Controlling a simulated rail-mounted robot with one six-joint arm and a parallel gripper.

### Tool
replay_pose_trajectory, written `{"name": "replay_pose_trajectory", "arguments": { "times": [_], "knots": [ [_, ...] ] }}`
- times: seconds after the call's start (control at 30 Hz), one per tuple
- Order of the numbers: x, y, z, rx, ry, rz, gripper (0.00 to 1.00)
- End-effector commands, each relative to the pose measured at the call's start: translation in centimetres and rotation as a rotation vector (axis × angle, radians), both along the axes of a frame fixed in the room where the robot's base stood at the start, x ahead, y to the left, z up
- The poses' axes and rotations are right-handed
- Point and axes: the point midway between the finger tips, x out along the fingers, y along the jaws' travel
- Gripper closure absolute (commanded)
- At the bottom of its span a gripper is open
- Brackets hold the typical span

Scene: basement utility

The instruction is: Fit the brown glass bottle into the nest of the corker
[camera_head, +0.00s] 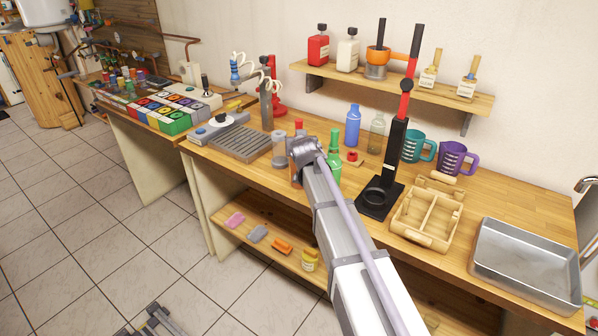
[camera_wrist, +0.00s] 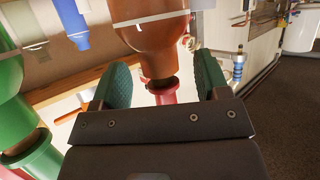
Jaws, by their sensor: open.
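The brown glass bottle (camera_head: 297,174) stands upright on the bench, mostly hidden behind my gripper (camera_head: 304,152) in the head view. In the wrist view, the brown bottle (camera_wrist: 152,38) appears neck-down, with its neck between the two green finger pads of my gripper (camera_wrist: 164,82). The jaws are open, with gaps beside the neck. A pinkish-red part shows beyond its mouth. The corker (camera_head: 393,150) is a black upright stand with a red lever, to the right of the bottle. Its round nest (camera_head: 378,194) on the base looks empty.
A green bottle (camera_head: 334,160) stands close right of the brown one; it also shows in the wrist view (camera_wrist: 14,110). Blue (camera_head: 353,126) and clear (camera_head: 376,135) bottles stand behind. A wooden caddy (camera_head: 425,218) is right of the corker.

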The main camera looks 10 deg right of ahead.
Motion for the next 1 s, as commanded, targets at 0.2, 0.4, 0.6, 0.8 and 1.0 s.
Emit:
{"name": "replay_pose_trajectory", "arguments": {
  "times": [0.2,0.4,0.6,0.8,1.0],
  "knots": [
    [1.64,-0.16,-0.69,0.001,0.000,0.000,0.31],
    [1.60,-0.16,-0.67,0.000,0.000,0.000,0.42],
    [1.59,-0.17,-0.67,0.000,0.000,0.000,0.61],
    [1.59,-0.16,-0.67,0.000,0.000,0.000,0.80],
    [1.58,-0.17,-0.68,0.000,0.000,0.000,0.99]
  ]
}}
